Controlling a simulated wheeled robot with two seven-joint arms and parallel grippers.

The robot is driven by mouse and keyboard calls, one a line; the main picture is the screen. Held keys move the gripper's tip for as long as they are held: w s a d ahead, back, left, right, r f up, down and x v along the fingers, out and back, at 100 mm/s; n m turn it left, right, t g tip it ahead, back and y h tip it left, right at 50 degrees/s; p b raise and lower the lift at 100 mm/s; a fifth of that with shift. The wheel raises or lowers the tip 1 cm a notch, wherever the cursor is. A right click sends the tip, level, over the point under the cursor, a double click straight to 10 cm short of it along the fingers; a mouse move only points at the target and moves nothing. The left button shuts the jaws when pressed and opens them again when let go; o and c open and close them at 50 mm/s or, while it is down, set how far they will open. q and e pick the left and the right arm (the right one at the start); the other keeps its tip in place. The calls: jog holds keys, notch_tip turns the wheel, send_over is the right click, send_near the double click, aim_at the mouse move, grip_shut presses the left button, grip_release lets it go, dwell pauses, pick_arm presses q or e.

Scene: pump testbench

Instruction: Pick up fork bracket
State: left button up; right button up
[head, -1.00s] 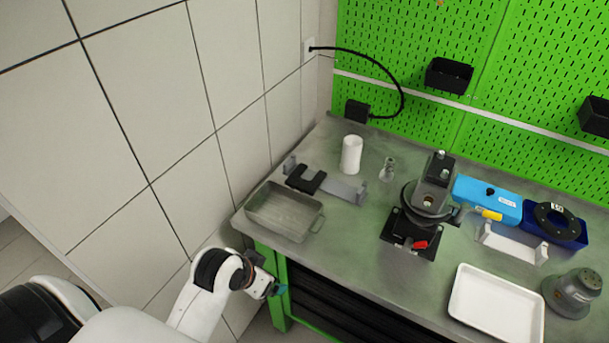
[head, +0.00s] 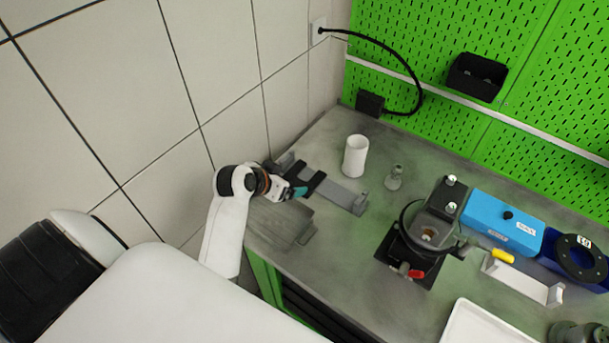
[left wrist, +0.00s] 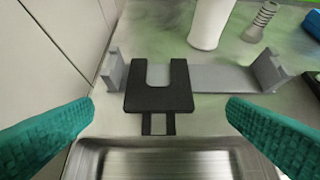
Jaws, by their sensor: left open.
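The fork bracket (left wrist: 160,94) is a flat black U-shaped plate with a small framed tab at its near end. In the left wrist view it lies across a grey holder (left wrist: 222,78) with upright ends, its prongs pointing away. It also shows in the head view (head: 309,178), partly covered by my gripper. My left gripper (left wrist: 157,126) is open, its teal fingers to the left and right of the bracket's near end, apart from it. In the head view my left gripper (head: 295,191) is at the bracket's near side, above the metal tray. My right gripper is not in view.
A metal tray (head: 276,224) lies on the near side of the holder. A white cylinder (head: 355,156) and a small ribbed metal part (head: 394,177) stand behind. A pump assembly (head: 425,240) stands to the right. A tiled wall (head: 225,85) closes the left side.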

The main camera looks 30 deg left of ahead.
aim_at(300, 180)
pick_arm(q)
jog(key=x, duration=0.3)
jog(key=shift+f, duration=0.1)
jog(key=shift+w+f+p, duration=0.3)
jog(key=shift+w+p, duration=0.1)
jog(key=p+x, duration=0.1)
jog(key=x, duration=0.2)
jog(key=shift+w+f, duration=0.15)
jog(key=shift+f, duration=0.25)
jog(key=shift+w+f, duration=0.4)
jog(key=shift+f, duration=0.05)
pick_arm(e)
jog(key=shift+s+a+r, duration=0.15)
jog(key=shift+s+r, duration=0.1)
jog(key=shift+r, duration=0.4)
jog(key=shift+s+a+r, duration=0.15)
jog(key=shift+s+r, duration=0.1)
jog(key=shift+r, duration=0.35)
pick_arm(q)
jog(key=shift+c, duration=0.4)
